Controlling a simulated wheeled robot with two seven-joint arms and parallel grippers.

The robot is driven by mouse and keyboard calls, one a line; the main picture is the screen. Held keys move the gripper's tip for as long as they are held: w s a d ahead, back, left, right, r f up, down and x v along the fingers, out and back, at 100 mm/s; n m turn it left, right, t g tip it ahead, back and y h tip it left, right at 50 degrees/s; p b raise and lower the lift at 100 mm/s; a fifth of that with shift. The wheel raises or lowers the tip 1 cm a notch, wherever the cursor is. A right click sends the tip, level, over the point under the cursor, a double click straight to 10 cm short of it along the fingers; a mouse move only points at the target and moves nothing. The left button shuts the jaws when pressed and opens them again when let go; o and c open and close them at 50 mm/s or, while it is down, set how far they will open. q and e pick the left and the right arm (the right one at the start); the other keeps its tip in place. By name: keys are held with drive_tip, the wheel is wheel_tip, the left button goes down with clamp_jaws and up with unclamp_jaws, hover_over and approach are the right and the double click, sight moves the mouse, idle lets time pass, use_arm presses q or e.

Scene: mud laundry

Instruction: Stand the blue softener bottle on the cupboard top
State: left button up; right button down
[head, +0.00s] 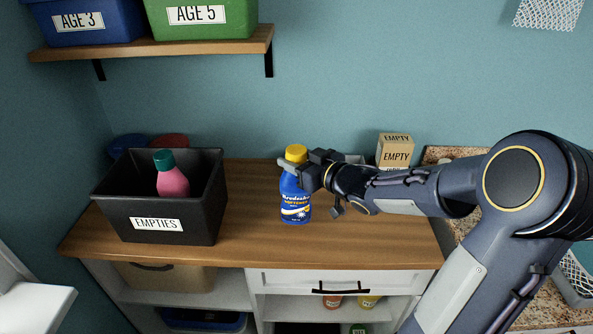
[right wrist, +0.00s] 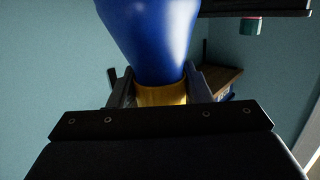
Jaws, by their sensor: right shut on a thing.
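The blue softener bottle (head: 296,204) with a yellow cap is upright over the middle of the wooden cupboard top (head: 250,245) in the head view. I cannot tell whether its base touches the wood or is slightly above it. My right gripper (head: 296,170) comes in from the right and is shut on the bottle just below the cap. In the right wrist view, the blue bottle (right wrist: 150,40) and its yellow part sit between the two fingers of the right gripper (right wrist: 160,90). My left gripper is not in view.
A black EMPTIES bin (head: 200,212) holding a pink bottle (head: 172,178) stands left of the softener. A shelf (head: 170,50) with labelled boxes hangs above left. Wood is bare in front and right of the bottle.

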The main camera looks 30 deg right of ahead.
drive_tip(key=shift+w+f, duration=0.1)
drive_tip(key=shift+f, duration=1.45)
drive_tip(key=shift+f+b, duration=0.1)
drive_tip(key=shift+b, duration=0.2)
drive_tip(key=shift+f, duration=0.15)
drive_tip(key=c, duration=0.7)
unclamp_jaws()
drive_tip(key=shift+c, duration=0.2)
